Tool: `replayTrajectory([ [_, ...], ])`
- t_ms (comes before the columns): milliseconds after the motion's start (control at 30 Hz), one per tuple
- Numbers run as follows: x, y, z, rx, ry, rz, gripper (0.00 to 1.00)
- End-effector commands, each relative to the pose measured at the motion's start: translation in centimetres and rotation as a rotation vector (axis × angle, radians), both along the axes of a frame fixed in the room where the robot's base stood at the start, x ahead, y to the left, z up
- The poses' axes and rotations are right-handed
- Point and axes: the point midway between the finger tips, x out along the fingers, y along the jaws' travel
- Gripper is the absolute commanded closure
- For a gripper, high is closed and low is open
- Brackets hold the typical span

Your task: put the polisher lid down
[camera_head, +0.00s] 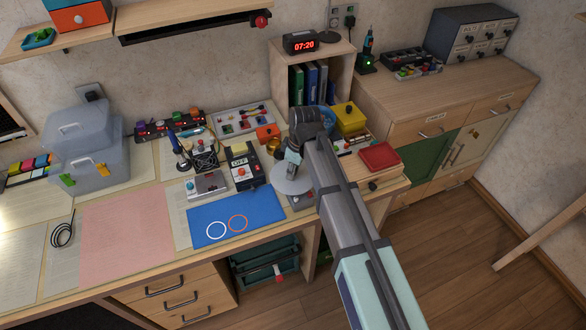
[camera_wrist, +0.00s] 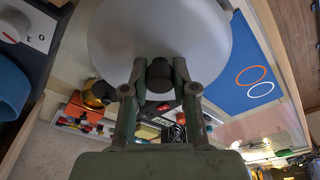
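The polisher lid is a pale grey disc (camera_head: 291,184) with a dark knob; it fills the top of the wrist view (camera_wrist: 160,30). My gripper (camera_head: 291,163) is above the disc in the head view. In the wrist view, the fingers of my gripper (camera_wrist: 160,74) stand on both sides of the dark knob and appear shut on it. The lid looks held above the bench, right of the blue mat (camera_head: 205,229). The mat bears a white ring and an orange ring, both empty. Something grey under the lid is mostly hidden.
A control box marked OFF (camera_head: 242,168) and a grey device (camera_head: 206,186) stand behind the mat. A red tray (camera_head: 380,157) and a yellow box (camera_head: 349,118) are to the right. A pink sheet (camera_head: 127,236) lies left of the mat, clear of objects.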

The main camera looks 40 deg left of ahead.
Motion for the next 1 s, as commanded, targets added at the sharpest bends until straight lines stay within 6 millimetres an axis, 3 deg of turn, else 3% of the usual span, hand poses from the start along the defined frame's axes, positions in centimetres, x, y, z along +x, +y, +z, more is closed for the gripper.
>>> replayTrajectory([
  [33,0.0,0.0,0.0,0.000,0.000,0.000,0.55],
  [67,0.0,0.0,0.0,0.000,0.000,0.000,0.48],
  [467,0.0,0.0,0.5,0.000,0.000,0.000,0.48],
  [667,0.1,-0.2,2.5,0.002,-0.001,0.000,0.48],
  [1000,0.3,-1.0,8.7,0.003,-0.002,0.000,0.48],
])
